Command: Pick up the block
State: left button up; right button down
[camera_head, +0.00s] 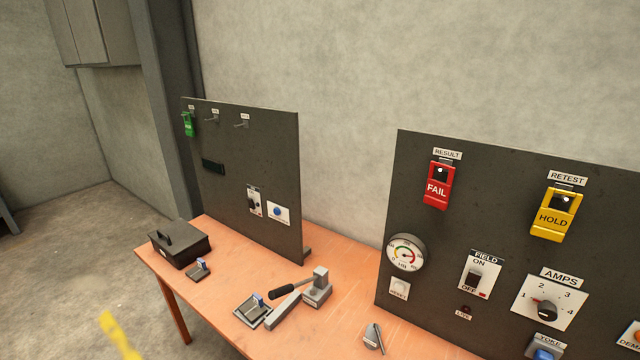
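A long grey bar-shaped block (283,311) lies on the orange table, right of a small tray-like fixture (252,311) with a blue part. A second grey metal block (317,292), with an upright post, stands behind its right end. A black handle (292,289) reaches left from near that post, over the far end of the bar. I cannot tell which of these the task calls the block. Neither of my grippers is in view.
A black lidded box (180,246) and a small blue-topped fixture (199,270) sit at the table's left end. Two dark upright panels (262,152) (504,206) stand along the back. A small grey tagged piece (374,338) lies near the front. Bare tabletop (335,325) lies between.

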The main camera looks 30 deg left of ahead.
aim_at(254, 308)
jog(key=u, duration=1.6)
jog(key=i+j+z, duration=0.15)
jog(key=j, duration=0.2)
jog(key=i, duration=0.05)
